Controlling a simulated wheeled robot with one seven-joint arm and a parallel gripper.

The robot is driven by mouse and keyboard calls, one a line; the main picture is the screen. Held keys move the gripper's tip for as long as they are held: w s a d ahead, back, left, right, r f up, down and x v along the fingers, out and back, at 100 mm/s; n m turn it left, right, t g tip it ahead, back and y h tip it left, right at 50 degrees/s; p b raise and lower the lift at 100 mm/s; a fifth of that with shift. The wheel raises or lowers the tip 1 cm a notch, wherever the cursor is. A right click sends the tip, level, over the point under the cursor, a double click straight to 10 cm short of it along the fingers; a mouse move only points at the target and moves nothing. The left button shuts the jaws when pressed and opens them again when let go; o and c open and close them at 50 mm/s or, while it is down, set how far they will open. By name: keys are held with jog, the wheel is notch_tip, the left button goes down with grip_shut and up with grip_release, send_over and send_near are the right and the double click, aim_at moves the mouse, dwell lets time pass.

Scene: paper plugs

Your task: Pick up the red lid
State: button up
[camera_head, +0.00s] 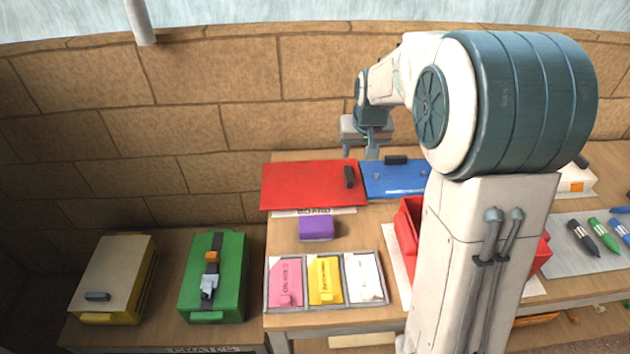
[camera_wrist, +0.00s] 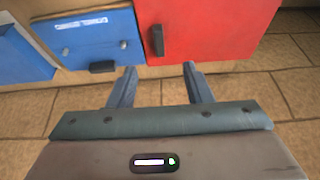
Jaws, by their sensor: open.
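The red lid (camera_head: 300,182) is a flat red panel at the back of the table. A dark handle (camera_head: 349,177) stands near its right edge. In the wrist view the red lid (camera_wrist: 215,28) is at the upper right, with its handle (camera_wrist: 157,40) ahead of the space between my fingers. My gripper (camera_head: 359,154) is open and empty, pointing down near the lid's far right corner. In the wrist view my gripper (camera_wrist: 159,70) has its fingers spread apart. No contact with the lid shows.
A blue lid (camera_head: 395,180) with a dark handle lies right beside the red one. A purple block (camera_head: 316,228), a sorting tray (camera_head: 325,306) and a partly hidden red bin (camera_head: 407,235) are nearer. A green case (camera_head: 230,280) and yellow case (camera_head: 115,280) stand left. A brick wall is behind.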

send_near(349, 173)
jog(key=x, duration=0.3)
jog(key=shift+a+f, duration=0.15)
jog(key=shift+f, duration=0.25)
jog(key=shift+p+x, duration=0.75)
jog(key=shift+x, duration=1.7)
jog(key=shift+w, duration=0.1)
grip_shut()
